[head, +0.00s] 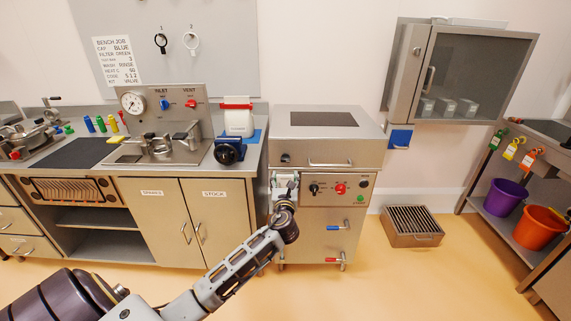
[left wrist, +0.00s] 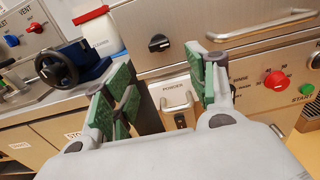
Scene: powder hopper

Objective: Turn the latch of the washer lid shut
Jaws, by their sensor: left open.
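The washer (head: 320,225) is a steel cabinet in the middle of the head view, and its lid (head: 330,130) lies down on top. The latch looks like a small black knob (head: 285,158) at the left of the lid's front; it also shows in the left wrist view (left wrist: 158,43). Whether it is turned shut is unclear. My left gripper (head: 284,184) is in front of the washer's upper left, below the latch. In the left wrist view its green-padded fingers (left wrist: 163,85) are apart and empty, with the powder drawer (left wrist: 178,108) showing between them.
The lid handle (head: 330,162) is right of the latch. A red knob (head: 340,188) and green start button (head: 361,198) sit on the panel. A bench with a blue-black device (head: 229,151) and white container (head: 238,120) stands left. A floor grate (head: 412,222) lies right.

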